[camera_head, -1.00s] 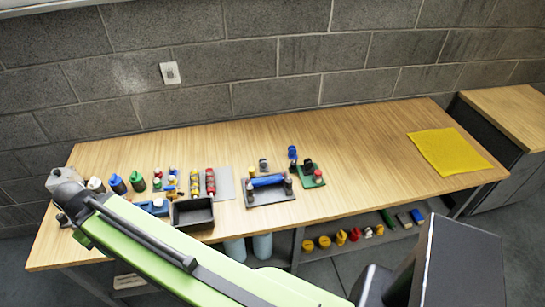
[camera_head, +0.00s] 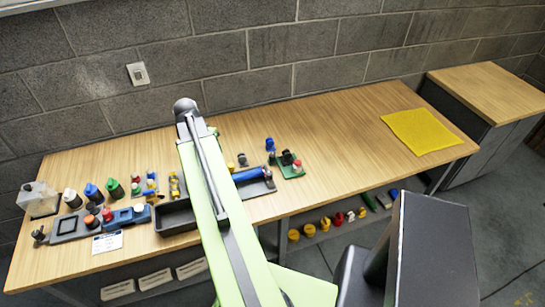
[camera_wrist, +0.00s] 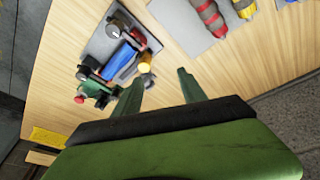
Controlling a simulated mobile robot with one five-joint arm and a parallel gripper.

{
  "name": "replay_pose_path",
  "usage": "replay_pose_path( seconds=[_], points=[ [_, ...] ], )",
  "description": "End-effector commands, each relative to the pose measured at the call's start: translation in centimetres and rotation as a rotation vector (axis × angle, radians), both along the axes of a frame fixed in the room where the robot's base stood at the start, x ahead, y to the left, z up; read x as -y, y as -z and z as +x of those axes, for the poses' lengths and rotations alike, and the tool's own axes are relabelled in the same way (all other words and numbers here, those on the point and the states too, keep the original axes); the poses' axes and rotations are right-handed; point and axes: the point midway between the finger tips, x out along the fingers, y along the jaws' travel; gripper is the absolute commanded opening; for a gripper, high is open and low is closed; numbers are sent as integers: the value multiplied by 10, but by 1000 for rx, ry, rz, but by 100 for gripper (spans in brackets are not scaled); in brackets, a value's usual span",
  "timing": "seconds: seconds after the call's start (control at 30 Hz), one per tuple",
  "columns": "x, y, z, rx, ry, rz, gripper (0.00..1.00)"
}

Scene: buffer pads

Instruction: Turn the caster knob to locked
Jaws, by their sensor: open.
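In the head view a green block (camera_head: 291,173) with a dark upright part and a red-topped knob (camera_head: 297,163) stands right of a grey plate carrying a blue roller (camera_head: 250,174). I cannot tell for sure which part is the caster knob. The green block (camera_wrist: 97,90) and its red knob (camera_wrist: 78,99) also show in the wrist view, left of my gripper (camera_wrist: 160,76). My gripper is open and empty, apart from these parts. The blue roller (camera_wrist: 119,60) is up and left of the fingers. In the head view my arm hides the gripper's fingers.
A black open bin (camera_head: 175,219) and several bottles and blocks stand at the table's left. Red-banded (camera_wrist: 209,17) and yellow cylinders lie on a grey sheet. A yellow mat (camera_head: 422,131) lies at the right. The table between mat and green block is clear.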

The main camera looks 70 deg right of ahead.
Motion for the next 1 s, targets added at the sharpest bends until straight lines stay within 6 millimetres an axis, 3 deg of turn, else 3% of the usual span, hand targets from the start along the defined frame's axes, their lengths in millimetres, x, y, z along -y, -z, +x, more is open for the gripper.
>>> replay_pose_path(
  seconds=[0.03,0.1,0.2,0.3,0.5,0.67,1.0],
  points=[
    [40,-2,-36,12,124,-26,49],
    [78,-5,-80,27,265,-59,49],
    [111,-7,-126,40,404,-93,49],
    [126,-9,-149,49,474,-112,49],
    [130,-7,-156,51,492,-117,49],
    [133,6,-157,51,491,-117,49],
    [156,71,-165,50,490,-116,49]
  ],
)
